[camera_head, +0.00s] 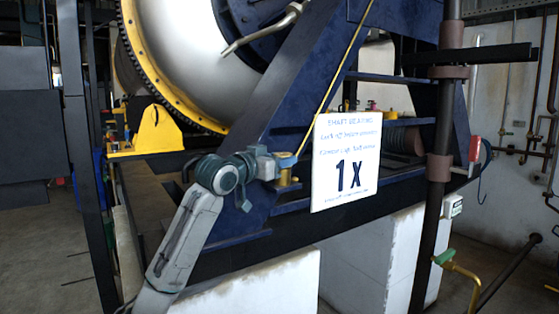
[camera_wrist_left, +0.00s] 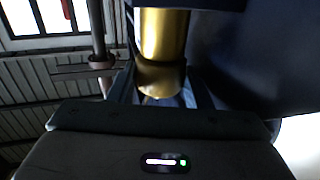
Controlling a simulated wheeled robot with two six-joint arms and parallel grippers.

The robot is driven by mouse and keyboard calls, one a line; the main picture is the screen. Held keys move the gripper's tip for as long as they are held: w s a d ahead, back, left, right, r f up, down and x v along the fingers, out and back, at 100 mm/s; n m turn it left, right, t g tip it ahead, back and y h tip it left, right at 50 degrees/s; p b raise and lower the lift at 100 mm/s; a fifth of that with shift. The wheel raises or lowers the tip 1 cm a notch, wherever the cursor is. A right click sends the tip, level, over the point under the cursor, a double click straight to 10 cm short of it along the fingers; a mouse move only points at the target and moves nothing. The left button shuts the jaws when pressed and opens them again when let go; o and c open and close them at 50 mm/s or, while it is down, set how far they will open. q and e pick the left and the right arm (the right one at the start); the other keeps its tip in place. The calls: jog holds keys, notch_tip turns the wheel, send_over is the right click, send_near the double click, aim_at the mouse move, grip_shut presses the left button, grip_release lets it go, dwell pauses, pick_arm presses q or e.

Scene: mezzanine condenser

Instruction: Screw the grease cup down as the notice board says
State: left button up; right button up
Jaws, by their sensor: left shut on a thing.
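The brass grease cup (camera_head: 288,180) sits on the blue frame just left of the notice board. In the left wrist view the grease cup (camera_wrist_left: 163,38) is a shiny brass cylinder running up from between my fingers. My left gripper (camera_head: 282,161) reaches in from the left and is shut on it; the gripper hides part of the cup. The white notice board (camera_head: 347,160) reads "SHAFT BEARING" with a large "1 X"; its smaller lines are hard to read. My right gripper is out of view.
A dark blue sloping frame (camera_head: 297,75) rises behind the gripper. A large grey drum with a yellow toothed rim (camera_head: 150,75) stands behind. A dark vertical pipe (camera_head: 433,195) stands right of the board. White blocks (camera_head: 375,262) support the frame.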

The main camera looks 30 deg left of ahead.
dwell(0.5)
pick_arm(q)
jog(key=o, duration=0.8)
jog(key=shift+o, duration=0.9)
jog(key=shift+d+r, duration=0.15)
